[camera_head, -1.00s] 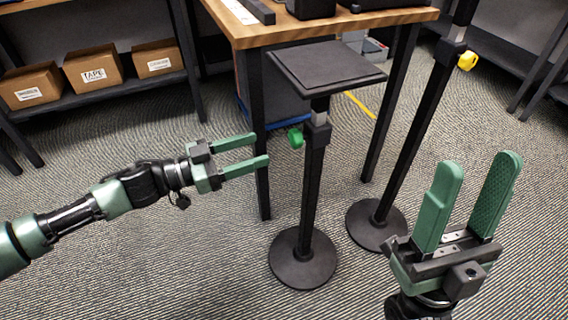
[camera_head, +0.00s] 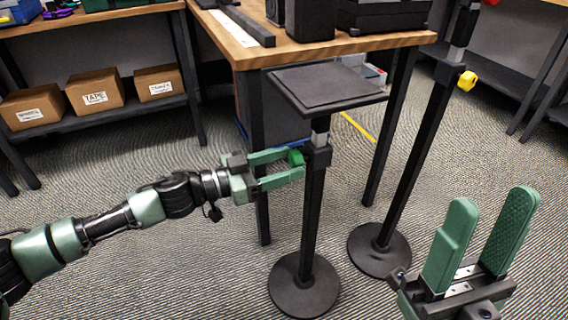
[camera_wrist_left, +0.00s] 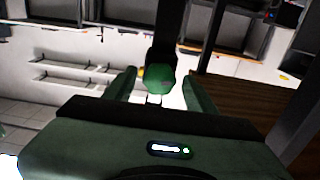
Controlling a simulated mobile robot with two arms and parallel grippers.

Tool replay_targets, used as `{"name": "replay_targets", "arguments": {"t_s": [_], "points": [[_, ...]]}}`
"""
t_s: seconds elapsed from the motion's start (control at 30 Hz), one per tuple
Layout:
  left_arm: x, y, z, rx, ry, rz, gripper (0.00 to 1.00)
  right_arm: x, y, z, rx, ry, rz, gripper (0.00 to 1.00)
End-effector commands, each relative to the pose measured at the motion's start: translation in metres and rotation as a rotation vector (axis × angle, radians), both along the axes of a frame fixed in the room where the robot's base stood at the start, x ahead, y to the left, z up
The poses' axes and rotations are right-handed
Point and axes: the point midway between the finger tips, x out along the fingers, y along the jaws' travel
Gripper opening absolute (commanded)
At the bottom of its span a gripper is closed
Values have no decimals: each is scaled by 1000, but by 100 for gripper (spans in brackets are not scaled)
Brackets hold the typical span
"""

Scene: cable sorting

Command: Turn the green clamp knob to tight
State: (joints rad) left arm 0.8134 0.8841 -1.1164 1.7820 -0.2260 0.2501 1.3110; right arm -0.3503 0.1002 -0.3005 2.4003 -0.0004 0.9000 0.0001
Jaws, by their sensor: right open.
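The green clamp knob (camera_head: 296,158) sits on the left side of a black stand's clamp collar, below a square black platform (camera_head: 326,88). My left gripper (camera_head: 301,164) is at the knob, with its fingers on either side of it. In the left wrist view the knob (camera_wrist_left: 160,79) lies between the two finger tips, with gaps visible on both sides, so the fingers look open around it. My right gripper (camera_head: 490,230) is open and empty at the lower right, fingers pointing up, away from the stands.
A second stand (camera_head: 408,165) with a yellow knob (camera_head: 467,81) stands to the right. A wooden table (camera_head: 300,50) with black cases is behind. Cardboard boxes (camera_head: 95,92) sit on a shelf at left. Open carpet lies in front of the stands.

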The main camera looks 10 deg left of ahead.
Motion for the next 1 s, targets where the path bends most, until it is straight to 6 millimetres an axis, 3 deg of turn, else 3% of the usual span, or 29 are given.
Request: {"name": "replay_targets", "arguments": {"t_s": [0.03,0.17,0.2,0.47,0.8,0.83,0.9,1.0], "points": [[0,0,0,0,0,0,39,0,0,0,0,0,0,51],[0,0,0,0,0,0,3,0,0,0,0,0,0,51],[0,0,0,0,0,0,0,0,0,0,0,0,0,51],[0,0,1,13,-22,0,0,0,0,5,0,1,0,51],[0,1,4,109,-187,1,0,0,0,30,0,-1,0,51],[0,0,4,121,-208,0,0,6,1,31,-8,25,-2,51],[0,0,4,151,-261,0,0,41,9,22,-66,204,-14,51],[0,1,3,196,-336,1,0,75,16,7,-124,389,-23,51]]}}
